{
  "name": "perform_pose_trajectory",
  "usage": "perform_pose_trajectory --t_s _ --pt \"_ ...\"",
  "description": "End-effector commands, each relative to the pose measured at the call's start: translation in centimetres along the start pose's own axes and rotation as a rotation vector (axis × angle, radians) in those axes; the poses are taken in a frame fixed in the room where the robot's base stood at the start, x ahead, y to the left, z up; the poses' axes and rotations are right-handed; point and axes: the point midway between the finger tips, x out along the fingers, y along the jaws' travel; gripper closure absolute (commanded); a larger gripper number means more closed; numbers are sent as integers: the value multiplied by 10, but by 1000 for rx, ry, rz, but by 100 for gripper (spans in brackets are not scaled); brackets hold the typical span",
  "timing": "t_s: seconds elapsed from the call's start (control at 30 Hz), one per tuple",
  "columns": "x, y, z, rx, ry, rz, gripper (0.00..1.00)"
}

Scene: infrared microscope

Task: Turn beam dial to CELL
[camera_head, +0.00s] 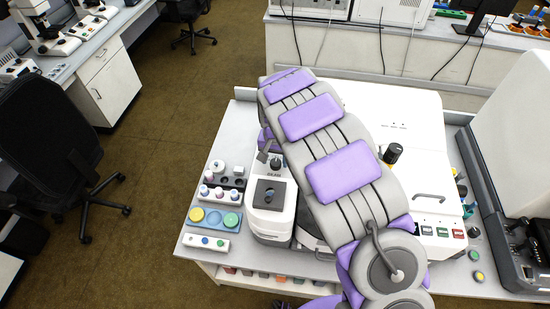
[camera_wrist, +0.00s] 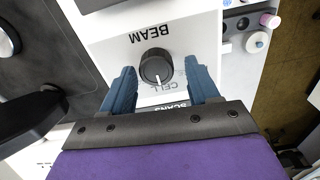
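The black beam dial (camera_wrist: 156,66) sits on a white panel under the upside-down word BEAM. A white pointer mark on its face points down in the wrist view, towards the lettering CELL (camera_wrist: 165,88). My gripper (camera_wrist: 160,68) is open, with one blue finger on each side of the dial. I cannot tell whether either finger touches it; gaps seem to show. In the head view the white microscope unit (camera_head: 270,225) stands on the table below the end of my arm, and the dial's lettering is too small to read.
Left of the unit on the table (camera_head: 192,238) are a tray of coloured discs (camera_head: 213,219) and several small jars. A large white instrument (camera_head: 430,195) with a handle stands to the right. A chair (camera_head: 45,140) is at the far left, with open floor between.

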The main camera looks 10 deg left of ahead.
Motion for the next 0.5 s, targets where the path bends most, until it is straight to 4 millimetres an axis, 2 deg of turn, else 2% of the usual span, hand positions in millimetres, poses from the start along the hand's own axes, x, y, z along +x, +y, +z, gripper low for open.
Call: perform_pose_trajectory --t_s 0.33,0.5 --pt "-4 2 2 0 -2 -1 35" --pt "-24 1 1 -1 2 -2 35"
